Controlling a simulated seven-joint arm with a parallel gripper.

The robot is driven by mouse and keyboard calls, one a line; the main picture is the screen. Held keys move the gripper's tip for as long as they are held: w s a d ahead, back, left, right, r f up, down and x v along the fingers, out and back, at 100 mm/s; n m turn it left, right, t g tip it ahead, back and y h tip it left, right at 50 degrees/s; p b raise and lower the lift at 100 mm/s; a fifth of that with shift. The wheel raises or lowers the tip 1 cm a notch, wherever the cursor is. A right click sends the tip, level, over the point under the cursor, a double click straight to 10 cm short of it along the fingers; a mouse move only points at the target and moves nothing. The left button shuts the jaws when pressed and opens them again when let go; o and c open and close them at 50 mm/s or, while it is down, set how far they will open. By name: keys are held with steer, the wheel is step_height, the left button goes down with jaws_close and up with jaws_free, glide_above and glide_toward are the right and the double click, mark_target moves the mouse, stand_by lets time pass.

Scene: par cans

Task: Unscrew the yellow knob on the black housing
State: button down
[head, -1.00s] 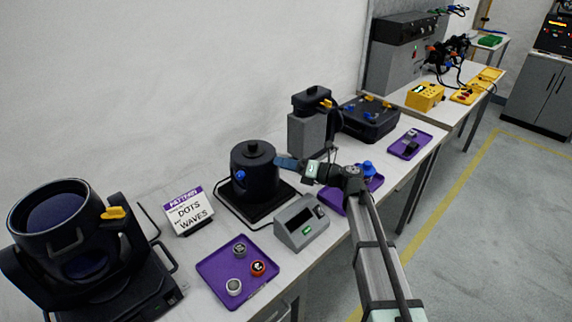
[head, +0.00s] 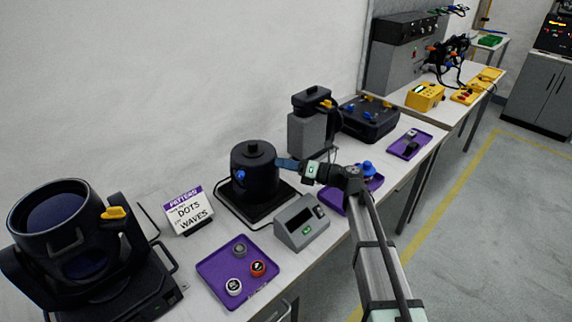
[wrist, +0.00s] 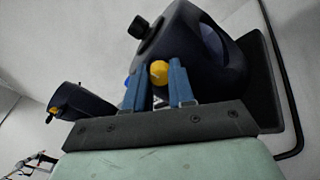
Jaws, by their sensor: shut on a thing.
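The black housing (head: 255,174) is a round can with a black cap on top, standing on a dark square base on the bench. It fills the upper middle of the wrist view (wrist: 205,62). The yellow knob (wrist: 158,72) is on its side, between my gripper's two blue fingers in the wrist view. My gripper (head: 281,163) reaches the housing's right side in the head view, and its fingers are shut on the knob. In the head view the knob is hidden. A blue knob (head: 240,174) is on the housing's front.
A grey box with a green display (head: 302,222) stands in front of the housing. A purple tray (head: 218,265) holds small caps, and another purple tray (head: 331,204) lies beneath my arm. A grey block with a black head (head: 307,135) stands behind my gripper.

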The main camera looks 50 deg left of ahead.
steer(key=shift+a+m, duration=0.1)
steer(key=shift+m, duration=15.9)
steer(key=c, duration=0.9)
jaws_free()
steer(key=shift+c, duration=0.2)
